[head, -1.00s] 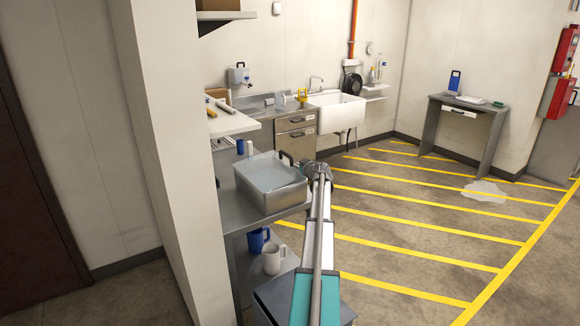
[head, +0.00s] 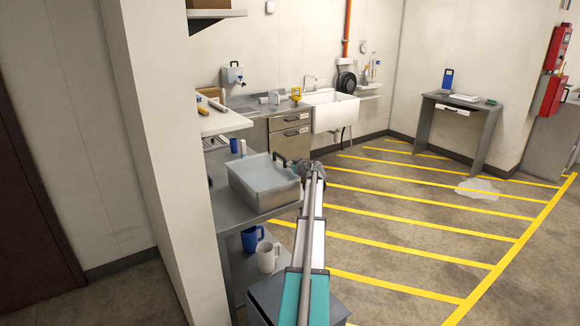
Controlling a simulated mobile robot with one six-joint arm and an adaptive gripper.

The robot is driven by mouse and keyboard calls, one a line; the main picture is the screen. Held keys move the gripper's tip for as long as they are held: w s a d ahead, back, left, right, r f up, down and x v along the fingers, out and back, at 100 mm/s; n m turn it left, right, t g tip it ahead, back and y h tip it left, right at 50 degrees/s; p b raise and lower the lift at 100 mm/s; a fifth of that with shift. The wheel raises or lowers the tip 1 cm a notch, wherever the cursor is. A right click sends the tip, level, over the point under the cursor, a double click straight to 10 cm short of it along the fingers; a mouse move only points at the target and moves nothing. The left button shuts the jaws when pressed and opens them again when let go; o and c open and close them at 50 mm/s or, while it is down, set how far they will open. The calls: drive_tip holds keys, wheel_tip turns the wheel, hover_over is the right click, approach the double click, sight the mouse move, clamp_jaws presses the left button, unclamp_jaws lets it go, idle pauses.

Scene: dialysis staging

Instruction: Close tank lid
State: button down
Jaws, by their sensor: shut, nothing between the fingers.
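The tank is a grey metal box (head: 276,197) on a metal table at centre-left. Its top shows a pale bluish surface (head: 262,172); I cannot tell whether this is a clear lid or the inside. A dark handle (head: 281,158) stands at the tank's far right edge. My gripper (head: 311,168) is small in the view, just right of the tank's far right corner, partly hidden by my arm. It is shut and empty. I cannot tell whether it touches the tank or the handle.
A blue mug (head: 250,239) and a white mug (head: 268,258) stand on the shelf below. A white wall column (head: 160,130) stands close on the left. A shelf (head: 225,122) with tools is behind the tank.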

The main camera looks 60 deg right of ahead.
wheel_tip(320, 180, up, 3)
drive_tip(key=p, duration=0.2)
drive_tip(key=shift+w+a+r+p, duration=0.15)
drive_tip(key=shift+p, duration=0.25)
drive_tip(key=p+v, duration=0.2)
drive_tip(key=v, duration=0.8)
drive_tip(key=shift+d+f, duration=0.2)
drive_tip(key=shift+f, duration=0.05)
drive_tip(key=shift+s, duration=0.25)
